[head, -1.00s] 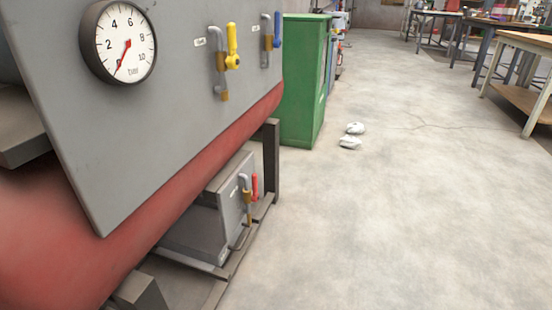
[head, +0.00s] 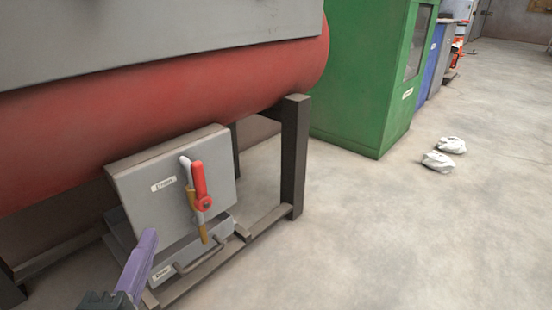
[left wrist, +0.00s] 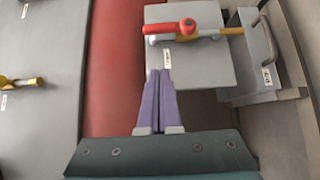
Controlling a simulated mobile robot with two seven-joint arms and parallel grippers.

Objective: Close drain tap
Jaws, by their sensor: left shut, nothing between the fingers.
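The drain tap (head: 201,190) has a red lever on a grey and brass pipe, mounted on a grey box (head: 135,176) under the red tank. In the head view the lever points up, along the pipe. The tap also shows in the left wrist view (left wrist: 185,27), its red lever lying along the pipe. My left gripper (head: 148,240) has purple fingers and is at the lower left of the tap, apart from it. In the left wrist view its fingers (left wrist: 161,76) are together and empty, pointing toward the box below the label. My right gripper is not in view.
The red tank (head: 170,105) overhangs the box. A dark frame leg (head: 294,155) stands right of it, and a drawer with a handle (head: 205,252) sits below. A green cabinet (head: 365,80) and white lumps (head: 438,161) are beyond.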

